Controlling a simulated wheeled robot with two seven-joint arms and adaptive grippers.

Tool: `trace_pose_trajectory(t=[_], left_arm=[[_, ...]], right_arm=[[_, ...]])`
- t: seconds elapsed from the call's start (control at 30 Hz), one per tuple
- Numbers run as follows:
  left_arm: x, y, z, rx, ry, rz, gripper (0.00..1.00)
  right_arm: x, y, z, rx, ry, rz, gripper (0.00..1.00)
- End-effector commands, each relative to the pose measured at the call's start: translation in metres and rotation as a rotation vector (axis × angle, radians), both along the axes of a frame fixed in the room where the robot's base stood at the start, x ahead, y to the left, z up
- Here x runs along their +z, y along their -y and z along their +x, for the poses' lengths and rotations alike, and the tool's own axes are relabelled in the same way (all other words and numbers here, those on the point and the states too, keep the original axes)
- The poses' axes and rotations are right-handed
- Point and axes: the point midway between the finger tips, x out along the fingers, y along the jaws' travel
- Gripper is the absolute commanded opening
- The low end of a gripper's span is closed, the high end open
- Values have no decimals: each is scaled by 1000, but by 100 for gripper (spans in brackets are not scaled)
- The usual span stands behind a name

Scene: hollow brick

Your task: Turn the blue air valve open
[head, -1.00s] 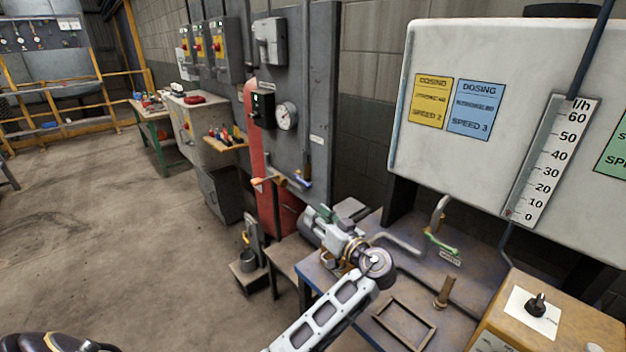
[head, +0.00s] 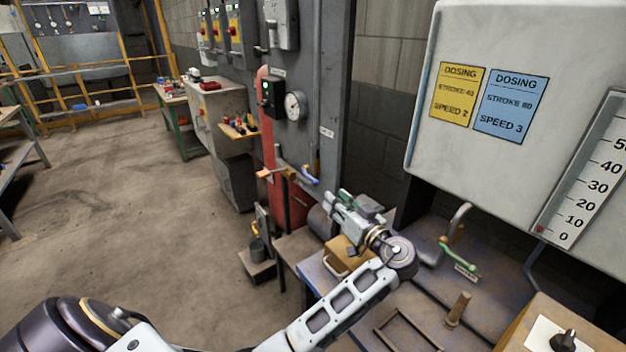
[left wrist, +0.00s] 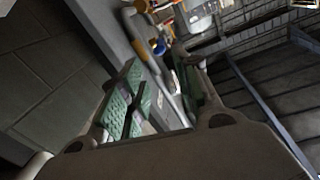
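The blue valve handle (head: 309,175) is on the pipework at the foot of the grey panel in the head view. An orange handle (head: 266,174) is to its left. My left gripper (head: 338,198) is below and to the right of the blue handle, apart from it in the picture. In the left wrist view its two green-padded fingers (left wrist: 157,62) stand apart, with no held thing visible between them. A yellow-orange part (left wrist: 158,47) shows beyond the fingertips there. My right gripper is not in view.
A pressure gauge (head: 295,105) and a red cylinder (head: 268,150) are by the panel. The floor at left is open.

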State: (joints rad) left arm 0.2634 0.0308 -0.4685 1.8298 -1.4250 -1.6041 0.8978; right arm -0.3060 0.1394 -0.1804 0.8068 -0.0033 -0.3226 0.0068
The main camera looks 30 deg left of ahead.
Motion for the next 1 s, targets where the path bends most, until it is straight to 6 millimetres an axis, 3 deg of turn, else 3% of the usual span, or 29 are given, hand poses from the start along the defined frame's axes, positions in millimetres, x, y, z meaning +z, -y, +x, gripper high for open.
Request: trace_pose_trajectory(t=[0.37, 1.0], left_arm=[[0, -11, 6, 0, 0, 2, 32], [1, -82, 43, 1, -1, 2, 32]], right_arm=[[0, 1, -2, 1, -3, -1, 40], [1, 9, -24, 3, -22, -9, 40]])
